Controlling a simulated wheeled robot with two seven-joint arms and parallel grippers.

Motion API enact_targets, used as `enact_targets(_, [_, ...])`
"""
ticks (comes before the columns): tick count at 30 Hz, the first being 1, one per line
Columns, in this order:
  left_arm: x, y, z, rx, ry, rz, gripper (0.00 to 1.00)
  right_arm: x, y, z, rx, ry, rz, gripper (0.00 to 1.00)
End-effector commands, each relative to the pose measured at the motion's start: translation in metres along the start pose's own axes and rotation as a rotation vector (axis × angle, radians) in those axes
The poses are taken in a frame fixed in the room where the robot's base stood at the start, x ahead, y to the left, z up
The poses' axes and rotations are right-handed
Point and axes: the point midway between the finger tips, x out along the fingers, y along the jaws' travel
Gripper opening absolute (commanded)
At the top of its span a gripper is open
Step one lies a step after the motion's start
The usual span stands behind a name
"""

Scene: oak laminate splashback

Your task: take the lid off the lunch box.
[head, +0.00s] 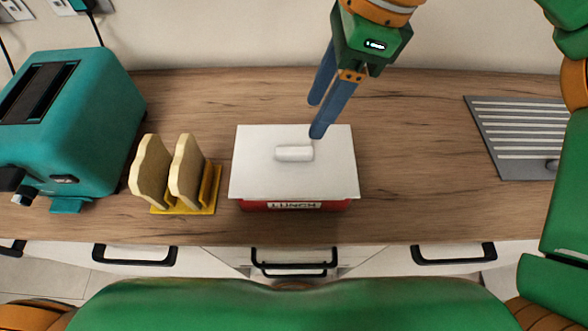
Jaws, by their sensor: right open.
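The lunch box (258,206) is red with a LUNCH label on its front and stands on the wooden counter. Its white lid (262,178) lies on top and covers it. A white bar handle (294,153) sits in the middle of the lid. My right gripper (314,117) is open and empty. Its blue fingers point down over the back right part of the lid, just right of and behind the handle; I cannot tell the exact height. My left gripper is not in view.
A toast rack (210,196) with two bread slices stands left of the box. A teal toaster (100,110) stands farther left. A grey ridged drainer (520,130) lies at the right. The counter between box and drainer is clear.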

Motion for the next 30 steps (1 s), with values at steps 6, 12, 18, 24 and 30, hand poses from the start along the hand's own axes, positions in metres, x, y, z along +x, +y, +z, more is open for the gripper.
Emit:
enact_targets(6, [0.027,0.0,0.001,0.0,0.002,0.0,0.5,0.034,0.0,-0.007,0.0,0.001,0.001,0.55])
enact_targets(12, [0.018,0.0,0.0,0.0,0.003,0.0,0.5,0.064,0.002,0.001,-0.002,0.003,0.004,0.55])
enact_targets(18, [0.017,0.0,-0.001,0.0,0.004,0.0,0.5,0.093,0.002,0.003,-0.001,-0.001,0.002,0.55])
enact_targets(24, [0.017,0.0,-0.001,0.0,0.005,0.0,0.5,0.095,0.002,0.003,-0.001,-0.002,0.001,0.52])
enact_targets(30, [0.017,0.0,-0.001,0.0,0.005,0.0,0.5,0.094,0.002,0.003,-0.001,-0.002,0.001,0.0])
